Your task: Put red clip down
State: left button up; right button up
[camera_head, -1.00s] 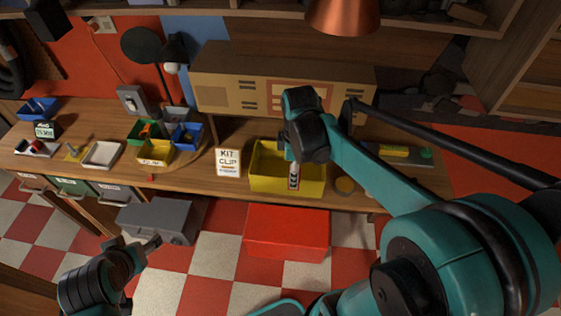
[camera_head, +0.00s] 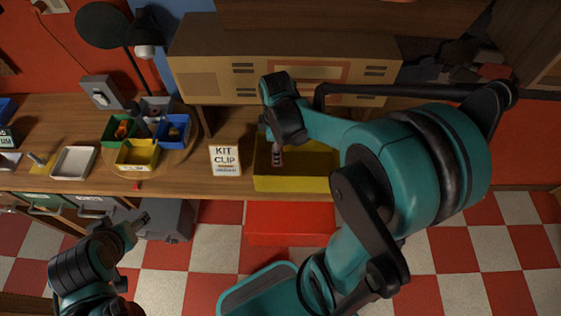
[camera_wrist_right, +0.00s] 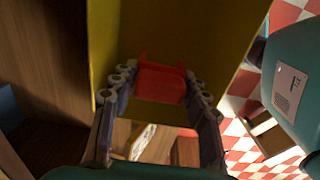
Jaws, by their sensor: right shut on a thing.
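The red clip (camera_wrist_right: 161,82) shows in the right wrist view between the fingertips of my right gripper (camera_wrist_right: 158,92), which is shut on it. The yellow walls of the bin (camera_wrist_right: 205,35) are behind and around the clip. In the head view my right gripper (camera_head: 277,155) points down over the left part of the yellow bin (camera_head: 305,184). The clip is too small to make out there, and I cannot tell whether it touches the bin. My left gripper (camera_head: 140,222) is low at the left, away from the bench; its finger gap is unclear.
A "KIT CLIP" sign (camera_head: 225,160) stands left of the bin. Farther left, green (camera_head: 108,131), blue (camera_head: 185,131) and yellow (camera_head: 137,157) small bins sit on a round board. A beige cabinet (camera_head: 220,68) stands behind. A red box (camera_head: 290,222) is below the bench.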

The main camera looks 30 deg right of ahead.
jog(key=shift+f, duration=0.8)
jog(key=shift+f+b, duration=0.65)
jog(key=shift+f, duration=1)
jog(key=shift+s, duration=0.1)
jog(key=shift+f+b, duration=0.6)
jog(key=shift+f, duration=0.05)
jog(key=o, duration=1.1)
jog(key=shift+r, duration=0.1)
